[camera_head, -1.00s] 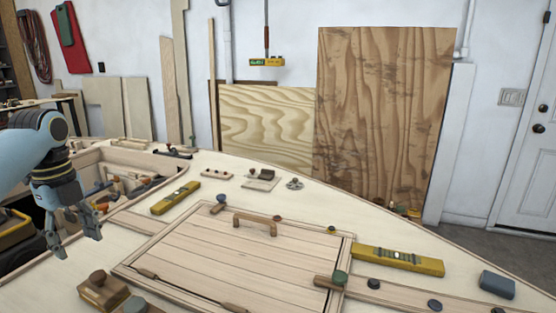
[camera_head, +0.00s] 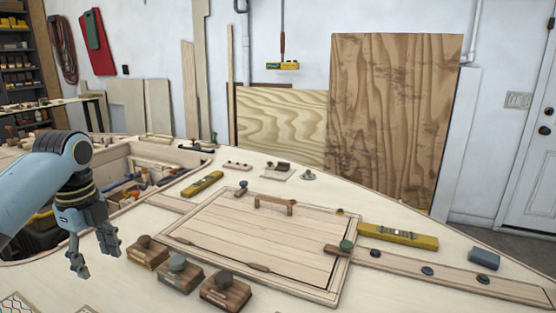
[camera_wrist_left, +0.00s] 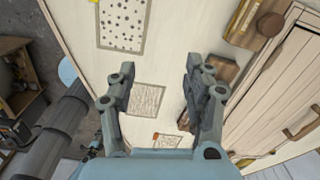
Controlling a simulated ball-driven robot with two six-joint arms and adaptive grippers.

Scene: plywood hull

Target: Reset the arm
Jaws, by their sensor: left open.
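My left arm comes in from the left in the head view. Its gripper (camera_head: 95,258) is open and empty, pointing down above the pale hull deck, left of the wooden blocks with round knobs. In the left wrist view the two fingers of the gripper (camera_wrist_left: 160,88) stand wide apart with nothing between them. Sheets with dotted and hatched patterns lie on the deck beyond them. My right gripper shows in neither view.
Three knobbed wooden blocks, one of them the middle block (camera_head: 180,274), stand right of the gripper. A planked hatch panel (camera_head: 255,235) with a wooden handle lies behind them. Yellow levels (camera_head: 398,236) lie on the deck. An open compartment (camera_head: 118,152) holds tools.

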